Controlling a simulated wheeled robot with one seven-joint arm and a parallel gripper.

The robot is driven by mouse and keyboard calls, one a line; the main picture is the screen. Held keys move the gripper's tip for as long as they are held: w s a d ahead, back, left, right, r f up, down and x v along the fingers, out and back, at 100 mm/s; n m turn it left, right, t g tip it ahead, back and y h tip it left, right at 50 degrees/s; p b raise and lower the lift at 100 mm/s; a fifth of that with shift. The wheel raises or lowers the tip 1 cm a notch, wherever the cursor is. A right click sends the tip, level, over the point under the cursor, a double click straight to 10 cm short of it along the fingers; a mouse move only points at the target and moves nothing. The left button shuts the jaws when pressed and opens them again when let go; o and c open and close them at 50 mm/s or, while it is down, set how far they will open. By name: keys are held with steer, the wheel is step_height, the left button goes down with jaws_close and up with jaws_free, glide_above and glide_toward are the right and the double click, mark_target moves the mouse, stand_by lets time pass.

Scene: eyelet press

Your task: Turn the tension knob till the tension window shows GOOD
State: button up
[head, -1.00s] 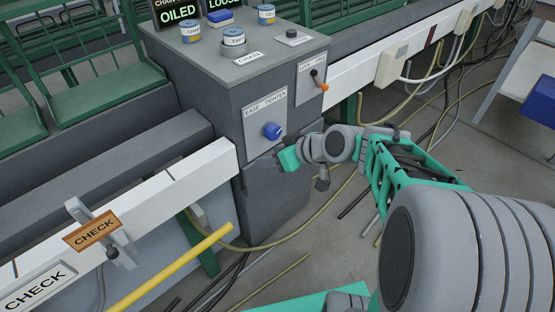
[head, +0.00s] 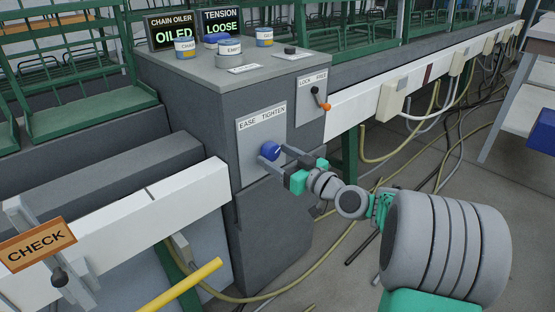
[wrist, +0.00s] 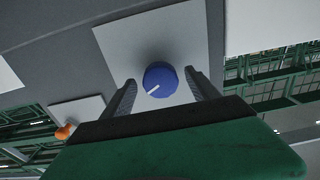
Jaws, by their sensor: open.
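The blue tension knob (head: 269,151) sits on a light plate (head: 248,148) marked EASE and TIGHTEN on the front of the grey cabinet. The wrist view shows the knob (wrist: 160,79) with a white pointer line towards the lower left. My gripper (head: 278,158) is open, its fingers on either side of the knob; in the wrist view the fingers (wrist: 160,92) show gaps to the knob on both sides. The tension window (head: 221,32) on top of the cabinet reads LOOSE.
A chain oiler window (head: 173,28) reads OILED. A lever with an orange tip (head: 325,106) sits on the LOCK/FREE plate right of the knob. A yellow bar (head: 180,287) and CHECK sign (head: 37,245) are at lower left.

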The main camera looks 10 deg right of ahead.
steer(key=shift+c, duration=0.3)
steer(key=c, duration=1.3)
steer(key=shift+m+p, duration=0.3)
steer(key=shift+m, duration=0.1)
steer(key=shift+r+m+p, duration=0.15)
steer(key=shift+m+p, duration=0.75)
steer(key=shift+m, duration=0.3)
steer(key=shift+a+m+p, duration=0.1)
steer(key=shift+m+p, duration=1.4)
steer(key=shift+m, duration=0.8)
steer(key=o, duration=1.4)
steer(key=shift+c, duration=0.2)
